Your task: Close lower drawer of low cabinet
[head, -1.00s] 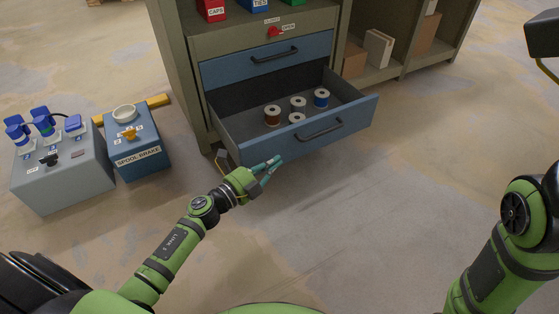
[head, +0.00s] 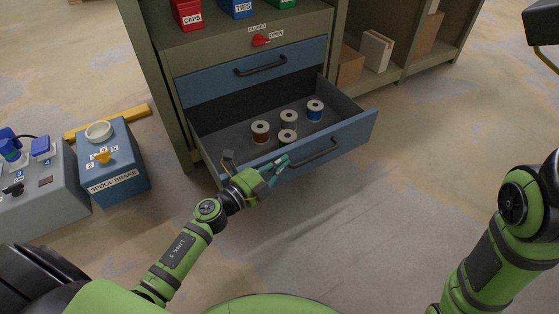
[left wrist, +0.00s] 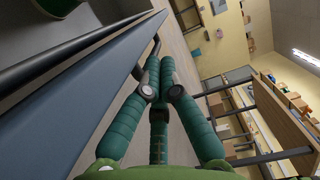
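The low cabinet's lower drawer (head: 348,139) is pulled well out, its blue front facing me. Several spools stand inside, such as a brown one (head: 260,132) and a blue one (head: 315,110). Its dark bar handle (head: 320,154) is on the front; part of a dark bar also shows in the left wrist view. My left gripper (head: 284,163) is in front of the drawer front, just left of the handle. In the left wrist view its fingers (left wrist: 160,75) are together with nothing visible between them, beside the blue front (left wrist: 75,100). My right gripper is out of view.
The upper drawer (head: 255,72) is shut, below a red knob (head: 261,40) marked CLOSED and OPEN. Coloured bins, including a red one (head: 187,13), stand above. A spool brake box (head: 113,165) and a grey box (head: 45,188) stand left. Floor right of the drawer is clear.

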